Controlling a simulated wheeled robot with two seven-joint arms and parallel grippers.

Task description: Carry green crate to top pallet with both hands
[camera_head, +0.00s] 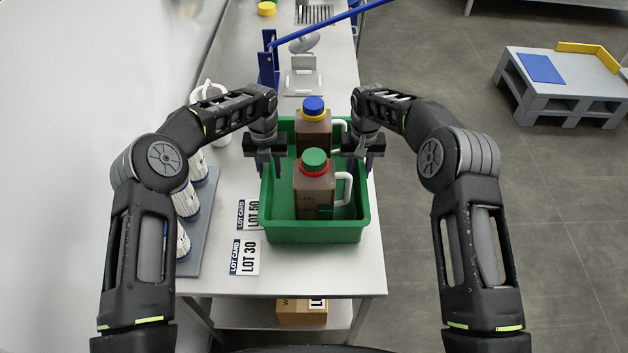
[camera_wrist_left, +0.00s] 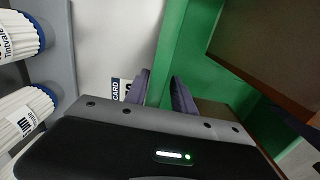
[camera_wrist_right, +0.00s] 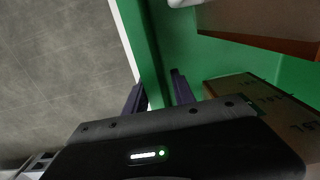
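The green crate (camera_head: 313,233) stands on the near end of the white table. It holds a brown jug with a green cap (camera_head: 314,195) in front and a brown jug with a blue cap (camera_head: 313,122) behind. My left gripper (camera_head: 270,167) is at the crate's left wall, and my right gripper (camera_head: 361,165) at its right wall. In the left wrist view (camera_wrist_left: 160,92) and right wrist view (camera_wrist_right: 157,95), the fingers straddle the green wall and look open, with no firm grip visible. A grey pallet (camera_head: 565,101) with a blue mat and yellow edge pieces stands on the floor, upper right.
A blue post (camera_head: 268,68) and bar stand behind. A cardboard box (camera_head: 302,312) is on the lower shelf.

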